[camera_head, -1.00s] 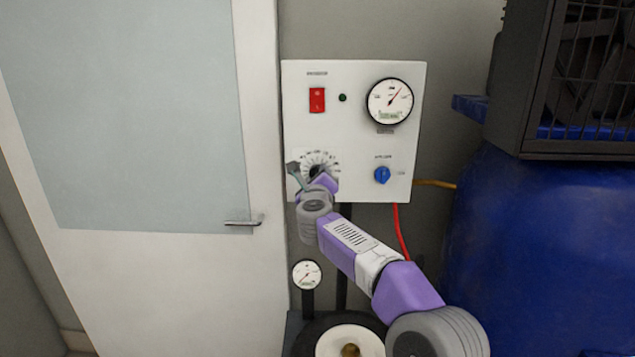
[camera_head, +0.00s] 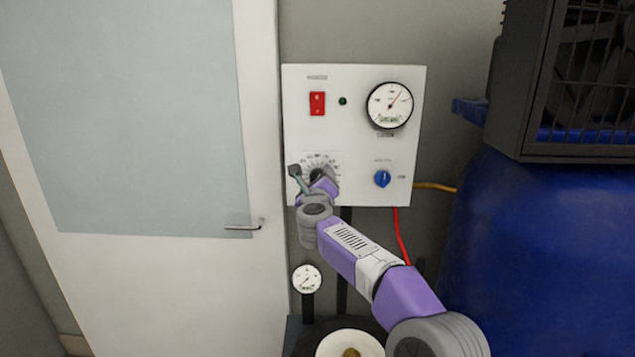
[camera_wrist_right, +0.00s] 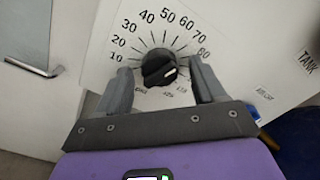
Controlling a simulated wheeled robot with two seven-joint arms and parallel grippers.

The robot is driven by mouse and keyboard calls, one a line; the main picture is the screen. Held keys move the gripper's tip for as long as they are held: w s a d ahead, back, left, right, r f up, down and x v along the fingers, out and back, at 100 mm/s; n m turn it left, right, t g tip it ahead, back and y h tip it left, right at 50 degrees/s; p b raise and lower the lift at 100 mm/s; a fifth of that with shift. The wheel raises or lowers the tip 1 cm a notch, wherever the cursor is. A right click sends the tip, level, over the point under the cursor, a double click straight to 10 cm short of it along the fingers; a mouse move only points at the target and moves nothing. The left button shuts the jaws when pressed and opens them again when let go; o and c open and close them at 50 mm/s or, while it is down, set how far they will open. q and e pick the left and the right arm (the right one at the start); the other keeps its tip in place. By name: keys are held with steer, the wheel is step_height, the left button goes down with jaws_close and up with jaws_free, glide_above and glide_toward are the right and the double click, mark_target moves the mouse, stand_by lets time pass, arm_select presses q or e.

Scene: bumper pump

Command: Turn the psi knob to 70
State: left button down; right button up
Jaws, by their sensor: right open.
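The black psi knob (camera_wrist_right: 159,68) sits in the middle of a printed dial that reads 10 to 80 in the right wrist view. A white mark on the knob lies on its lower right side, not towards 70. In the head view the dial (camera_head: 333,163) is at the panel's lower left, and my gripper partly covers the knob. My right gripper (camera_wrist_right: 160,67) is open, with one finger on each side of the knob and visible gaps between; it also shows in the head view (camera_head: 312,178). My left gripper is not in view.
The white control panel (camera_head: 362,136) carries a red switch (camera_head: 317,103), a round gauge (camera_head: 390,105) and a blue knob (camera_head: 382,179). A door (camera_head: 150,270) stands left and a blue tank (camera_head: 550,240) right. A small gauge (camera_head: 306,278) stands below.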

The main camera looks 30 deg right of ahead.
steer(key=b+v, duration=0.1)
steer(key=v, duration=0.6)
steer(key=shift+s, duration=0.3)
steer(key=shift+a, duration=0.1)
